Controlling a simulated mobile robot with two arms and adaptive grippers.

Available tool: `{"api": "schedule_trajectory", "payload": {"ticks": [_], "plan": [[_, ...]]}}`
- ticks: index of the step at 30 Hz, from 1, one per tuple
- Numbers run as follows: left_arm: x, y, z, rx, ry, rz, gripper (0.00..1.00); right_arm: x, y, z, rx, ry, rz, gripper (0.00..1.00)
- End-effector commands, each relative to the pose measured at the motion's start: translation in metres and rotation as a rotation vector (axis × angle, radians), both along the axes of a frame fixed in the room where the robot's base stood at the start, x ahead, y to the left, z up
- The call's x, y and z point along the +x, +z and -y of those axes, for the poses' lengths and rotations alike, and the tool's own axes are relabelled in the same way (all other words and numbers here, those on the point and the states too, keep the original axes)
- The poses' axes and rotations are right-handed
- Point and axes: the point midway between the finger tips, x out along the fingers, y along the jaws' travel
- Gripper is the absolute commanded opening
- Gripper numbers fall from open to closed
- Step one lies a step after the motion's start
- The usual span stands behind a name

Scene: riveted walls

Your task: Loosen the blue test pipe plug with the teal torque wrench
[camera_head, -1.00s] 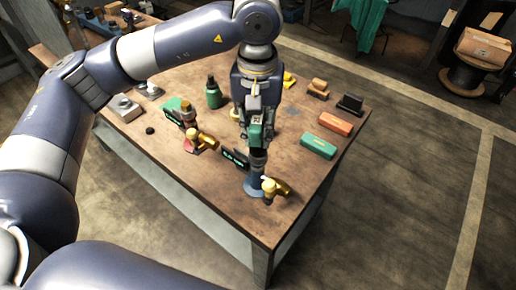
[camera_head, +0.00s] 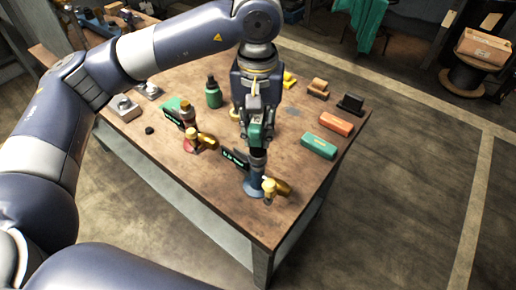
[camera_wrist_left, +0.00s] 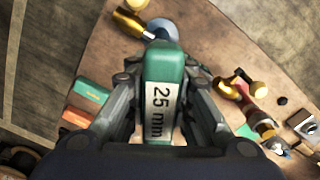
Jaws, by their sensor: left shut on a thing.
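My left gripper (camera_head: 256,135) is shut on the teal torque wrench (camera_head: 256,131). The wrench stands about upright, and its 25 mm label faces the left wrist camera (camera_wrist_left: 165,75). Its dark lower end sits over the blue test pipe (camera_head: 252,187) near the table's front corner. The blue pipe has a brass side fitting (camera_head: 270,186) and shows partly beyond the wrench in the left wrist view (camera_wrist_left: 164,27). The plug is hidden under the wrench. A black display with green text (camera_head: 234,158) is beside the wrench. My right gripper is not in view.
A red-based pipe with brass parts (camera_head: 193,143) and another display stand left of the wrench. A green bottle (camera_head: 213,93) is farther back. Teal (camera_head: 318,146) and orange (camera_head: 336,123) boxes and a black block (camera_head: 351,104) lie along the right side.

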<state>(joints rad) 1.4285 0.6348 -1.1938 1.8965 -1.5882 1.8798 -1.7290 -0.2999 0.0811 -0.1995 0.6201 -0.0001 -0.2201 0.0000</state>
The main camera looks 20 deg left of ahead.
Motion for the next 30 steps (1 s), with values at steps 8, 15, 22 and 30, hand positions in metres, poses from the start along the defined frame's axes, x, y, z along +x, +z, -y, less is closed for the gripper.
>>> {"api": "schedule_trajectory", "payload": {"ticks": [8, 15, 22, 30], "plan": [[0.0, -0.002, 0.0, 0.0, 0.171, 0.001, 0.0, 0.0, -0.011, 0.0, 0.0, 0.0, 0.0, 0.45], [0.0, 0.0, 0.0, -0.002, 0.398, 0.003, 0.0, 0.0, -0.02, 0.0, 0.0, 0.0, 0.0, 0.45], [0.0, 0.001, 0.0, -0.001, 0.44, 0.001, 0.0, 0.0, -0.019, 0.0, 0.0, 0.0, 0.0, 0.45], [0.0, 0.0, 0.0, -0.001, 0.496, 0.001, 0.0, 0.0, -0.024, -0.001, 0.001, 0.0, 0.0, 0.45]]}}
